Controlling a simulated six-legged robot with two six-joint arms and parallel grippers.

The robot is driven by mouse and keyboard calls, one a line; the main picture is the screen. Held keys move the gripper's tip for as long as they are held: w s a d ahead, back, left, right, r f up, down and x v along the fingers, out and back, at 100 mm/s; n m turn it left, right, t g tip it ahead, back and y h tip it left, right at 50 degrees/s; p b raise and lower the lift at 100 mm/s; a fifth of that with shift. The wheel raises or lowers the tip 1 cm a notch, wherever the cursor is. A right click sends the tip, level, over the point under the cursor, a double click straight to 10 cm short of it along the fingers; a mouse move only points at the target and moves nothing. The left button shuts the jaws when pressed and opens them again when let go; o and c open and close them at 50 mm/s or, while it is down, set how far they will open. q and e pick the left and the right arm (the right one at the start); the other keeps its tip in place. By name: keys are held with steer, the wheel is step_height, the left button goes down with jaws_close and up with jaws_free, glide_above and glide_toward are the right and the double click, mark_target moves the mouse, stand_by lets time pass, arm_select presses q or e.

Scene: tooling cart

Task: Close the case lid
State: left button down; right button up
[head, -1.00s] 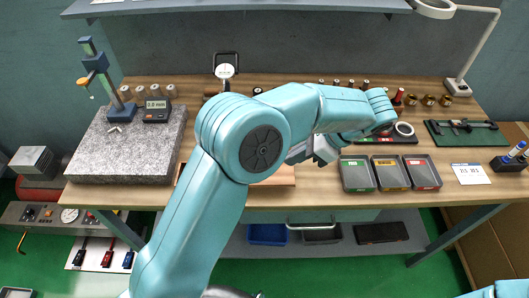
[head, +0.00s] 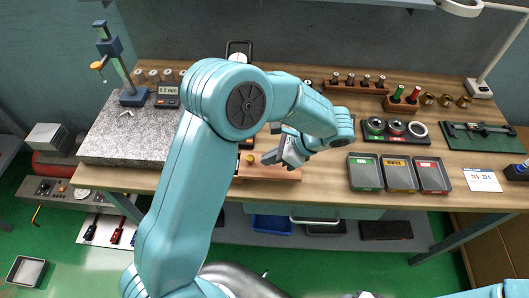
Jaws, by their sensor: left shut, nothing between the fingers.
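I cannot make out a case lid for certain. An upright black-rimmed frame (head: 239,46) with a white round dial at it stands at the back of the bench. My arm hides what lies in front of it, so any case there is covered. My left gripper (head: 272,159) is shut and empty, over the wooden board (head: 280,174) at the bench's front edge. It is apart from the black-rimmed frame. Only a teal piece of my right arm shows at the bottom right corner; its gripper is out of view.
A granite plate (head: 120,145) with a height stand is at the left. Three grey bins (head: 399,188), a black tray with rings (head: 396,135) and a green mat (head: 478,143) lie to the right. A shelf (head: 230,5) overhangs the back.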

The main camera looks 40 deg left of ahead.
arm_select(q)
steer(key=shift+s+a, duration=0.3)
steer(key=shift+a, duration=0.2)
steer(key=shift+s+a, duration=0.1)
steer(key=shift+a, duration=0.2)
steer(key=shift+w+a+f, duration=0.2)
steer(key=shift+w+f, duration=0.05)
steer(key=shift+f, duration=0.05)
steer(key=shift+s+d+r, duration=0.1)
steer(key=shift+s+r, duration=0.05)
steer(key=shift+s, duration=0.1)
steer(key=shift+a, duration=0.2)
steer(key=s+a, duration=0.2)
steer(key=a, duration=0.2)
steer(key=s+a+b, duration=0.1)
steer(key=s+a, duration=0.2)
steer(key=a, duration=0.2)
steer(key=s+a+b, duration=0.1)
steer(key=s+a, duration=0.2)
steer(key=a, duration=0.1)
steer(key=shift+s+a, duration=0.1)
steer(key=shift+a, duration=0.1)
steer(key=shift+s+a+b, duration=0.1)
steer(key=shift+a+b, duration=0.05)
steer(key=shift+b, duration=0.15)
